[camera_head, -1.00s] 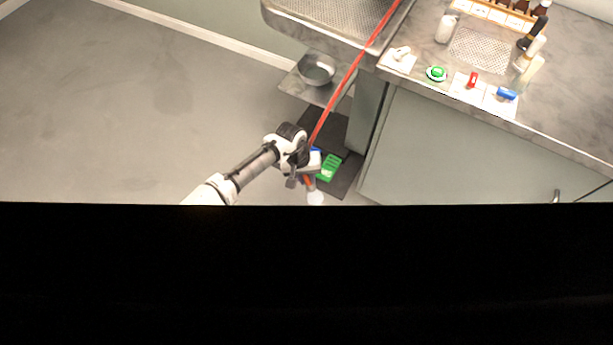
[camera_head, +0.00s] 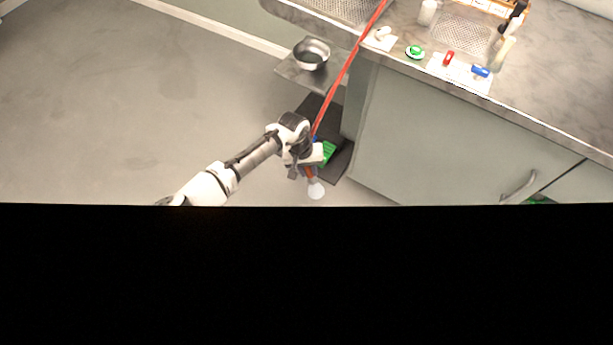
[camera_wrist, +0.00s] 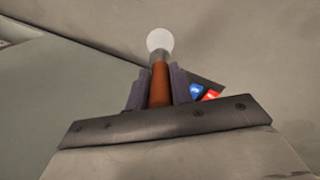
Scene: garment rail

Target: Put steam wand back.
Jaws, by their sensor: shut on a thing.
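The steam wand (camera_wrist: 159,84) has a reddish-brown handle and a pale round head, and it sits between the two fingers of my gripper (camera_wrist: 155,88) in the wrist view. My gripper is shut on the handle. In the head view my gripper (camera_head: 309,168) is low beside the counter, and the wand's pale head (camera_head: 316,189) hangs below it. A red hose (camera_head: 346,68) runs from near my gripper up past the counter's edge to the top of the picture. The wand's holder cannot be made out.
A grey counter (camera_head: 540,95) with small coloured items stands at the right above pale cabinet doors (camera_head: 430,135). A metal bowl (camera_head: 311,54) sits on a low shelf. A dark shelf (camera_head: 341,165) with a green item (camera_head: 328,151) is beside my gripper. Open floor (camera_head: 130,110) lies left.

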